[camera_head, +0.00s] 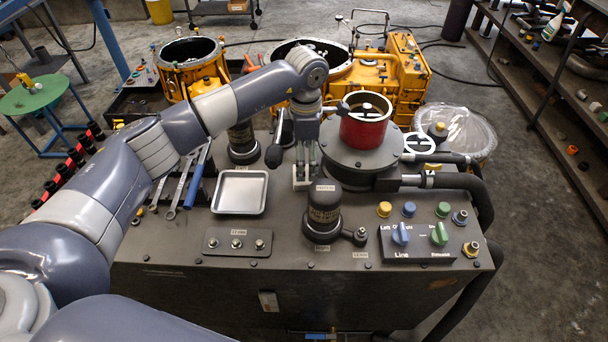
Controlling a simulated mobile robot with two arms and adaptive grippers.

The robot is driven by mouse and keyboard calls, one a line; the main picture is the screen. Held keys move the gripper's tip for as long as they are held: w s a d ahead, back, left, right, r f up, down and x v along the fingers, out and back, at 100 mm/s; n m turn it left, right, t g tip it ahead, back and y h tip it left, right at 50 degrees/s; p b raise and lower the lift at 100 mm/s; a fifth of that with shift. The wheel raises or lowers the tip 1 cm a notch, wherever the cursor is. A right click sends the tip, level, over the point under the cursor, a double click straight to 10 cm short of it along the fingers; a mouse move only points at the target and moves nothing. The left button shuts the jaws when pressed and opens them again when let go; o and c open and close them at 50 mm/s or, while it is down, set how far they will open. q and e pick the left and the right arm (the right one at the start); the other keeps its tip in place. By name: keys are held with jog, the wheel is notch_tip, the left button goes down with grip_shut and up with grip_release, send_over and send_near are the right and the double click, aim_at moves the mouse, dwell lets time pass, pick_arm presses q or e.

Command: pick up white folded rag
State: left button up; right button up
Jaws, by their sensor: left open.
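My left arm reaches in from the left over the grey machine top. My left gripper (302,172) points down, right of the metal tray and behind the dark cylinder. Its two fingers are apart. I do not clearly make out a folded white rag elsewhere. My right gripper is not in view.
An empty metal tray (239,192), wrenches (178,186) and a dark cylinder (323,213) surround the gripper. A red pot (365,122) stands on a round plate to the right. A control box with knobs (417,243) is at the front right.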

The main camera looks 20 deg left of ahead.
pick_arm(q)
jog(key=f+p, duration=0.2)
jog(key=f, duration=0.2)
jog(key=shift+a+f, duration=0.15)
jog(key=shift+a, duration=0.05)
jog(key=shift+w+f, duration=0.1)
jog(key=shift+f, duration=0.4)
jog(key=c, duration=1)
